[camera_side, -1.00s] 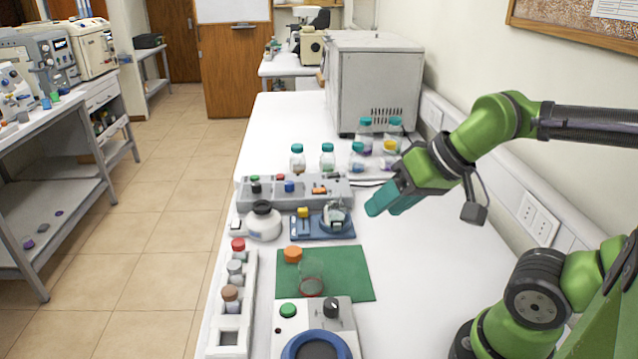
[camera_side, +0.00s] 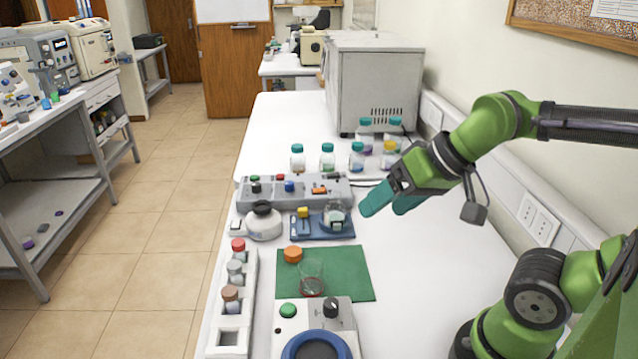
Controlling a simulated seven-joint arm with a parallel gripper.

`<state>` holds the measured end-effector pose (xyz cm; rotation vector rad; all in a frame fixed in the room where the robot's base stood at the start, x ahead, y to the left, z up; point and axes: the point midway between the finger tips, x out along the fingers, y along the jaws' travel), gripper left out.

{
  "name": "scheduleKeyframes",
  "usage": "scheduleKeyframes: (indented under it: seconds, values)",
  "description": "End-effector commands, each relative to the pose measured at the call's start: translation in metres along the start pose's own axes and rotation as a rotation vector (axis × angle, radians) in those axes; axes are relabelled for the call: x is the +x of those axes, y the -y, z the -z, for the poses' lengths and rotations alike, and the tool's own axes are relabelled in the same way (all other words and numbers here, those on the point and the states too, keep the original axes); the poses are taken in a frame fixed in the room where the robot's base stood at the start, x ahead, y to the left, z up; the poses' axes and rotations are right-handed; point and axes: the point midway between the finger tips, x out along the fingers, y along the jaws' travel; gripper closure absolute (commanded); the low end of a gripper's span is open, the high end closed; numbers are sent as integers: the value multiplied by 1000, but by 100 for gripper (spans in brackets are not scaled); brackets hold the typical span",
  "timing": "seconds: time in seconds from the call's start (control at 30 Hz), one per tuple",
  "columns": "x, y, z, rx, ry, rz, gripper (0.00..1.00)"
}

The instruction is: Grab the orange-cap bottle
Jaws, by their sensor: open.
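An orange cap (camera_side: 292,254) shows at the back left corner of the green mat (camera_side: 348,272). I cannot tell whether a bottle body is under it. A clear glass vessel with red liquid (camera_side: 311,280) stands beside it on the mat, without a visible cap. A bottle with a yellow-orange cap (camera_side: 390,154) stands at the back, among teal-capped bottles (camera_side: 357,157). My gripper (camera_side: 385,206), with teal fingers, is open and empty above the bench. In the picture it is right of the blue scale and below the yellow-orange-capped bottle, apart from both.
A white rack (camera_side: 232,335) with red, grey and brown capped vials runs along the left edge. A grey control box (camera_side: 330,192), a blue scale (camera_side: 320,232) with a flask, and a front device (camera_side: 316,335) stand nearby. A large grey cabinet (camera_side: 375,85) stands behind.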

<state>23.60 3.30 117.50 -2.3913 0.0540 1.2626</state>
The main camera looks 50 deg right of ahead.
Motion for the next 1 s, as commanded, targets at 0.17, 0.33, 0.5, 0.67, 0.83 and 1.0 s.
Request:
scheduleKeyframes:
  seconds: [0.17, 0.33, 0.5, 0.67, 0.83, 1.0]
  values:
    - [0, 0, 0, 0, 0, 0, 12]
    - [0, 0, 0, -1, 0, 1, 12]
    - [20, 7, 12, -103, -12, 28, 12]
    - [73, 18, 39, -361, -81, 51, 12]
    - [139, 10, 62, -686, -180, -60, 12]
    - [197, -24, 69, -1059, -203, -316, 12]
